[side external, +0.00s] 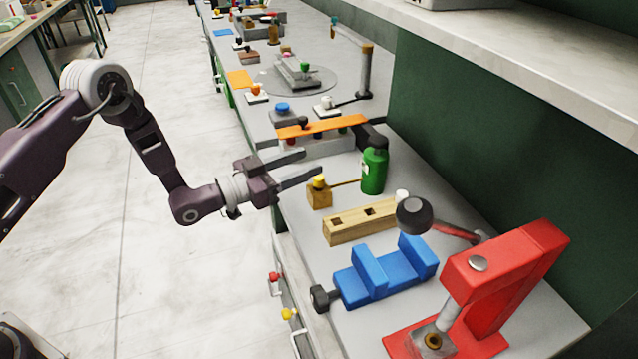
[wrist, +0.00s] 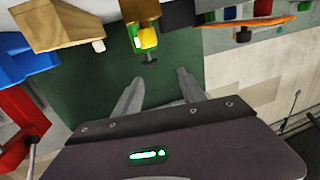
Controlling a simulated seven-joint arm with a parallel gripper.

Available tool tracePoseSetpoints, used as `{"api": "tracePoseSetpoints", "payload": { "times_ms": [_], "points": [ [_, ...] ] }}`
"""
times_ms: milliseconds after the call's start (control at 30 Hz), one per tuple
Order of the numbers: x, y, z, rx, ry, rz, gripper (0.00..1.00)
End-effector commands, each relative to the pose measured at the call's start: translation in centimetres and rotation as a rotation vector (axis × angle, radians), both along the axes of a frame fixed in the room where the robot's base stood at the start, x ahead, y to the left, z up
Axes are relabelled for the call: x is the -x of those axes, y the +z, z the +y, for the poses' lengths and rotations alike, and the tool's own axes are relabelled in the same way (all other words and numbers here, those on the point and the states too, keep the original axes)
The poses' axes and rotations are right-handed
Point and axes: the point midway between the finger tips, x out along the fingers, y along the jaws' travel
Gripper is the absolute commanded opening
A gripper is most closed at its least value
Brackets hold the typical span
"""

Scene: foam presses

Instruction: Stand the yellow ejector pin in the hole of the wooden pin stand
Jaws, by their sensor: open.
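A small yellow piece (side external: 319,181), which I take to be the yellow ejector pin, sits on top of a small wooden block (side external: 319,199). The yellow piece also shows at the top of the wrist view (wrist: 148,37). A long wooden stand (side external: 350,226) with square holes in its top lies nearer the camera. A white peg (side external: 402,195) stands at its far end, and the stand shows at upper left in the wrist view (wrist: 70,25). My gripper (side external: 315,162) is open and empty, its fingers apart, beside and a little above the yellow piece. The pin's lower part is hidden.
A blue vise (side external: 385,277) and a red press (side external: 505,275) are nearer the camera. An orange bar (side external: 322,127) lies beyond my gripper. The floor is clear at left.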

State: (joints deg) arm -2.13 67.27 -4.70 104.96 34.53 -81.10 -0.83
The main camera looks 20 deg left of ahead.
Motion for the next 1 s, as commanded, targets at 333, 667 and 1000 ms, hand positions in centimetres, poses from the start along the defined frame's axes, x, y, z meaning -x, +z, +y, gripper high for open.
{"api": "tracePoseSetpoints", "payload": {
  "times_ms": [333, 667, 1000],
  "points": [
    [-1.8, -5.7, -1.3, 0.001, -0.001, -0.004, 0.48],
    [-5.6, -6.2, -4.4, 0.000, 0.000, -0.001, 0.48],
    [-5.7, -6.2, -4.4, 0.000, 0.001, 0.000, 0.18]
  ]
}}
